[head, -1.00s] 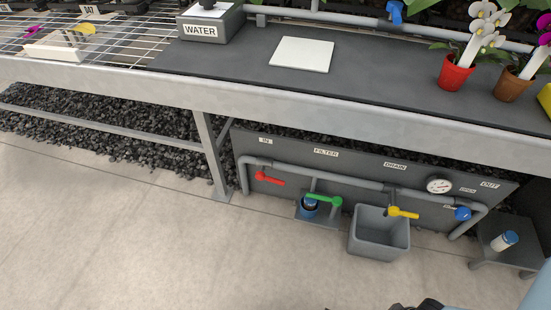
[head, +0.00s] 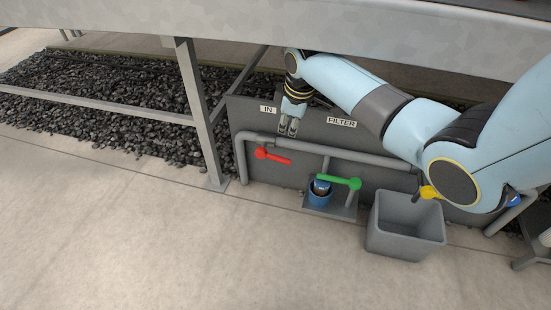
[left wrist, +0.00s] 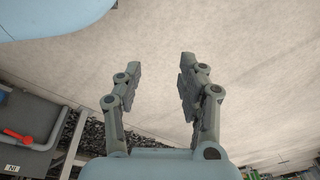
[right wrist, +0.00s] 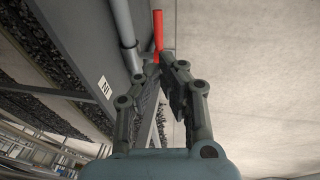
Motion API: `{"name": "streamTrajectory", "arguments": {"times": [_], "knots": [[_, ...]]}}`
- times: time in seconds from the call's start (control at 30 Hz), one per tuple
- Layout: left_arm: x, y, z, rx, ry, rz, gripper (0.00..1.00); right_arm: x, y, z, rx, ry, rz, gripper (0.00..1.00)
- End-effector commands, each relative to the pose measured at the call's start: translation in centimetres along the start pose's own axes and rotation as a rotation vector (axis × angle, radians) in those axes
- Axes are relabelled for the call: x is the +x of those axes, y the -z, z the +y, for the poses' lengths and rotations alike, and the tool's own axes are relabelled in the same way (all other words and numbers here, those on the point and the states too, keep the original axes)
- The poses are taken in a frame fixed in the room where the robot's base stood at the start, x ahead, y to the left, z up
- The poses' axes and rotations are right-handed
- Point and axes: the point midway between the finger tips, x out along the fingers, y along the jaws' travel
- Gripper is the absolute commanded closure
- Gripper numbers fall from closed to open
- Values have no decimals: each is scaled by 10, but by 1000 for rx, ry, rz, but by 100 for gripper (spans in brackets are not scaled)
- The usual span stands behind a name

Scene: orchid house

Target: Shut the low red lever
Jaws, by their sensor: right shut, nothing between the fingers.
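The low red lever (head: 272,156) sits on the grey pipe under the IN label in the head view, its handle pointing right and slightly down. My right gripper (head: 289,128) is shut and empty, a little above the lever and apart from it in the head view. In the right wrist view the red lever (right wrist: 158,32) shows just beyond the fingertips (right wrist: 165,62). My left gripper (left wrist: 160,62) is open and empty over bare floor in the left wrist view. The red lever (left wrist: 18,136) shows far to its left.
A green lever (head: 340,182) and a yellow lever (head: 430,192) sit to the right on the pipework. A grey bin (head: 405,240) stands on the floor below the yellow one. A bench leg (head: 202,115) stands left of the panel. The floor in front is clear.

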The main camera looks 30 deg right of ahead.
Motion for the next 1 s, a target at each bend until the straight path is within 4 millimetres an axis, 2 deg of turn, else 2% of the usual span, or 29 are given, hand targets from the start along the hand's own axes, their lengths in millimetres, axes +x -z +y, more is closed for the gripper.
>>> {"name": "streamTrajectory", "arguments": {"times": [0.17,0.27,0.37,0.53,0.67,0.77,1.0], "knots": [[0,1,0,0,0,2,60,1,-1,0,1,0,-1,100],[-2,4,1,0,-3,13,60,8,-1,-1,2,2,-2,100],[-9,11,4,1,-10,39,60,24,-3,-3,2,4,-5,100],[-31,28,12,2,-28,108,60,60,-5,-5,3,7,-8,100],[-38,42,17,1,-40,200,60,90,-6,-5,3,8,-10,100],[-23,47,16,-4,-33,269,60,92,-3,-3,2,3,-5,100],[6,54,17,-9,-22,439,60,112,-3,-3,2,3,-4,100]]}}
